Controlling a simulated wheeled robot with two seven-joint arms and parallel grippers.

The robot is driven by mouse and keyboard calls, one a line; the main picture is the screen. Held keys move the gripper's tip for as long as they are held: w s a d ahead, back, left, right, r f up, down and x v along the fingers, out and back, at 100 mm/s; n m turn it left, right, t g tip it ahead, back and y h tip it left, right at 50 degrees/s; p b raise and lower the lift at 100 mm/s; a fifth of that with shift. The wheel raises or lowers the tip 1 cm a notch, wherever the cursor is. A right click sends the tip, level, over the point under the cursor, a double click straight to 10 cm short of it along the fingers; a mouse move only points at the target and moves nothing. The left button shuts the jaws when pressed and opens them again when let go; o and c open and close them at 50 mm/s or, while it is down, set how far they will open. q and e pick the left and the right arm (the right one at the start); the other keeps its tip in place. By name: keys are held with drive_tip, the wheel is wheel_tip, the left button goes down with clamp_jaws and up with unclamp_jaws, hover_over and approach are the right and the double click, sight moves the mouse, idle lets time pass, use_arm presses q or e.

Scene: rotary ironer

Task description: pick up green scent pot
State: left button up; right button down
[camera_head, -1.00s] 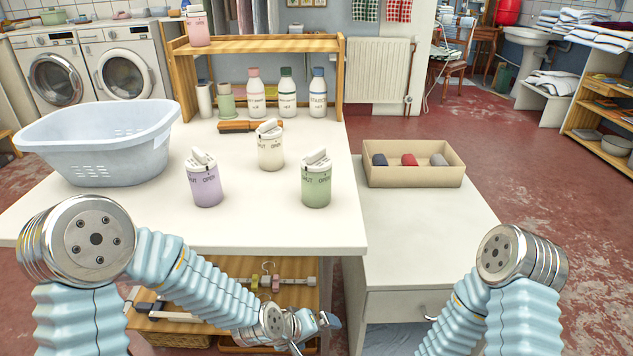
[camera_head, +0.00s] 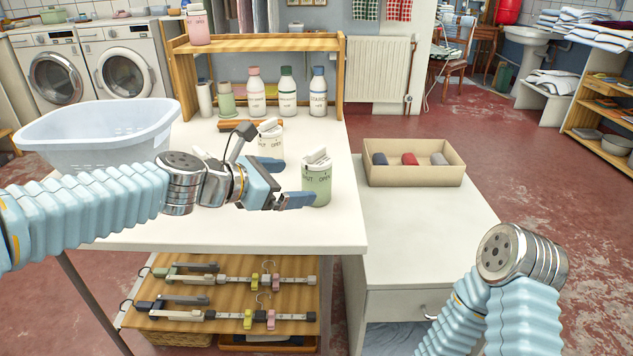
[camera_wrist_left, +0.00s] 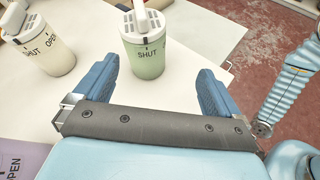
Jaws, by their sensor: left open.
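My left gripper (camera_head: 297,184) is open and empty, just left of the pot. In the left wrist view the green pot (camera_wrist_left: 146,58) appears ahead between the open blue fingers of the gripper (camera_wrist_left: 160,72), nearer its far end. I cannot tell if a finger touches it. My right gripper is out of view; only part of that arm shows.
A cream pot (camera_head: 270,146) stands behind the gripper. A lilac pot (camera_wrist_left: 14,161) is close by, mostly hidden by my left arm in the head view. A laundry basket (camera_head: 100,135) is left, bottles (camera_head: 287,95) behind, and a beige tray (camera_head: 414,177) right.

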sight(303, 178)
use_arm(q)
drive_tip(key=shift+w+a+n, duration=0.25)
drive_tip(key=shift+a+n, duration=0.2)
drive_tip(key=shift+a, duration=0.1)
drive_tip(key=shift+w+a+n, duration=0.2)
drive_tip(key=shift+a+n, duration=0.25)
drive_tip(key=shift+a, duration=0.1)
drive_tip(key=shift+w+a+f+n, duration=0.15)
drive_tip(key=shift+w+a+n, duration=0.05)
drive_tip(key=shift+w+n, duration=0.1)
drive_tip(key=x, duration=0.6)
drive_tip(key=shift+w, duration=0.1)
drive_tip(key=x, duration=0.5)
drive_tip(key=shift+d, duration=0.4)
drive_tip(key=shift+c, duration=0.5)
drive_tip(key=c, duration=1)
